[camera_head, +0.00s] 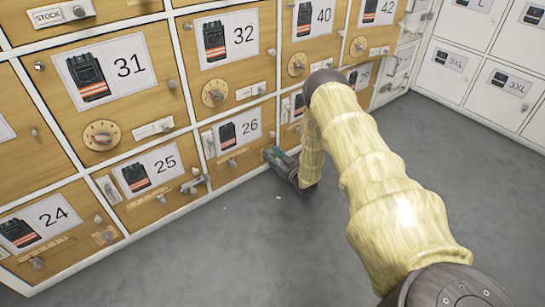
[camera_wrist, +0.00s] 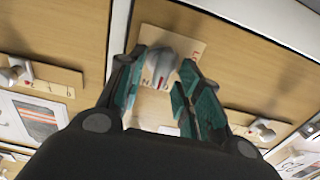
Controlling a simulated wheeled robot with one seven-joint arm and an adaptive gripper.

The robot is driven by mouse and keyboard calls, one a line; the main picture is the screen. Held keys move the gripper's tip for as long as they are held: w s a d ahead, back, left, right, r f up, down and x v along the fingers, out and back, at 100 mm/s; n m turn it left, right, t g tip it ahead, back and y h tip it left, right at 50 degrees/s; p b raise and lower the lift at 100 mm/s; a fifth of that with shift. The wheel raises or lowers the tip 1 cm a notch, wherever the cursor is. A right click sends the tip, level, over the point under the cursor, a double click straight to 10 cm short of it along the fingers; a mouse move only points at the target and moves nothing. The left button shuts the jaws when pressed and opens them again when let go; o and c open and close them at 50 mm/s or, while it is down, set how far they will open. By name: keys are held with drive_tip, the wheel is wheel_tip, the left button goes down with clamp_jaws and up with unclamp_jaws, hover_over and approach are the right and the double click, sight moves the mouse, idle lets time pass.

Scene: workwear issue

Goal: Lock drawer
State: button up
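A wall of wooden drawers (camera_head: 215,175) with numbered labels fills the left of the head view. My gripper (camera_head: 275,155) is low, at the front near the right lower side of drawer 26 (camera_head: 236,138). In the wrist view, its teal fingers (camera_wrist: 160,80) are spread apart, with a grey lock knob (camera_wrist: 160,66) seen between their tips. The knob sits on a pale marked plate (camera_wrist: 178,42) on a wooden front. I cannot tell whether the fingers touch the knob. In the head view, my arm and gripper hide that knob, so its drawer number cannot be read.
Drawer 25 (camera_head: 150,175) and drawer 24 (camera_head: 45,222) are to the left, with small knobs standing out. Drawers 31 (camera_head: 105,80) and 32 (camera_head: 225,50) are above. White lockers (camera_head: 480,75) stand at the right. The grey floor (camera_head: 240,245) is clear.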

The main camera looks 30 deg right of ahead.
clamp_jaws()
drive_tip(key=shift+r+n+p, duration=0.1)
drive_tip(key=shift+n+p, duration=0.2)
drive_tip(key=shift+p, duration=0.1)
drive_tip(key=shift+a+n+p, duration=0.15)
drive_tip(key=shift+n+p, duration=0.4)
drive_tip(key=shift+n, duration=0.05)
drive_tip(key=n+p, duration=0.2)
drive_tip(key=n, duration=0.3)
drive_tip(key=n+p, duration=0.3)
drive_tip(key=n, duration=0.2)
drive_tip(key=a+f+n+p, duration=0.1)
drive_tip(key=n+p, duration=0.2)
drive_tip(key=n, duration=0.3)
drive_tip(key=shift+f, duration=0.1)
drive_tip(key=shift+a+n, duration=0.1)
drive_tip(key=shift+n, duration=0.2)
